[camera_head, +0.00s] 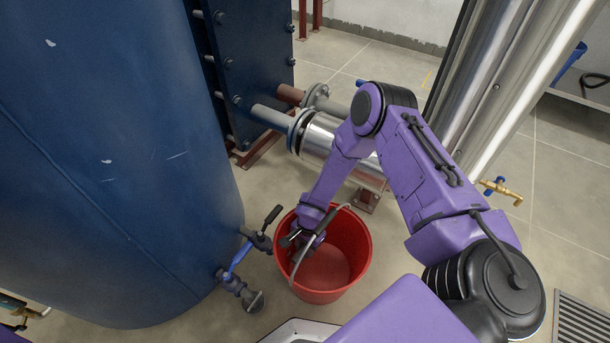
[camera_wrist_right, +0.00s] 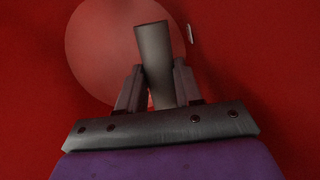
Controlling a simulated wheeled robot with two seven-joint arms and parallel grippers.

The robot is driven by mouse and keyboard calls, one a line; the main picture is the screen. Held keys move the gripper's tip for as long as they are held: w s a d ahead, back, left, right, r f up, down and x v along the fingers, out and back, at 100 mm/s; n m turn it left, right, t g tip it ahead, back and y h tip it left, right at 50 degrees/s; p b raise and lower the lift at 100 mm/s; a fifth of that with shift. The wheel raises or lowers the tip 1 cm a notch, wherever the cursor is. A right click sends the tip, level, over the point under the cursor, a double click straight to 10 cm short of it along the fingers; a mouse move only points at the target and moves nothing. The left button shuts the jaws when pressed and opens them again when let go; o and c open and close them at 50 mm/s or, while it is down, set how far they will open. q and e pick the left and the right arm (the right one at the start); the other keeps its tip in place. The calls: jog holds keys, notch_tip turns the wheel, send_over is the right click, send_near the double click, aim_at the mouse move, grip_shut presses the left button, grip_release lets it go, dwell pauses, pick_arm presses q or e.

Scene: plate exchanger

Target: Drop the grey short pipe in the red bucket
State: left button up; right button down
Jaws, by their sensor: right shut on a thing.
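The red bucket (camera_head: 323,284) stands on the floor in the head view, its thin grey handle arching across the opening. My right gripper (camera_head: 298,241) reaches down from above, over the left part of the bucket's mouth. In the right wrist view the grey short pipe (camera_wrist_right: 153,50) is clamped between the two fingers and points away from the gripper. The red bucket's inside (camera_wrist_right: 250,70) fills the background there, with its paler round bottom (camera_wrist_right: 95,45) beyond the pipe. The pipe is hard to make out in the head view. My left gripper does not show.
A big blue tank (camera_head: 100,170) stands left of the bucket, with valves (camera_head: 240,285) sticking out close to the bucket's left rim. Metal piping (camera_head: 325,137) and a steel column (camera_head: 500,90) stand behind. A floor grate (camera_head: 580,325) lies at lower right.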

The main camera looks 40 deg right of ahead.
jog(key=c, duration=0.8)
grip_release()
jog(key=shift+o, duration=0.2)
jog(key=r+p, duration=0.1)
jog(key=r, duration=0.1)
jog(key=r+p, duration=0.2)
jog(key=r, duration=0.1)
jog(key=shift+w+d+r, duration=0.15)
jog(key=shift+d+r, duration=0.15)
jog(key=shift+r, duration=0.05)
pick_arm(q)
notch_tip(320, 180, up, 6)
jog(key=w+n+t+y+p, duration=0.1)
jog(key=p, duration=0.2)
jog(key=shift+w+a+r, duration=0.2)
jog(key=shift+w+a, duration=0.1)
pick_arm(e)
notch_tip(320, 180, up, 7)
jog(key=d, duration=0.1)
jog(key=shift+r, duration=0.2)
pick_arm(q)
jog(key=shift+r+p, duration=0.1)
jog(key=shift+p, duration=0.25)
pick_arm(e)
jog(key=shift+w+d+r, duration=0.1)
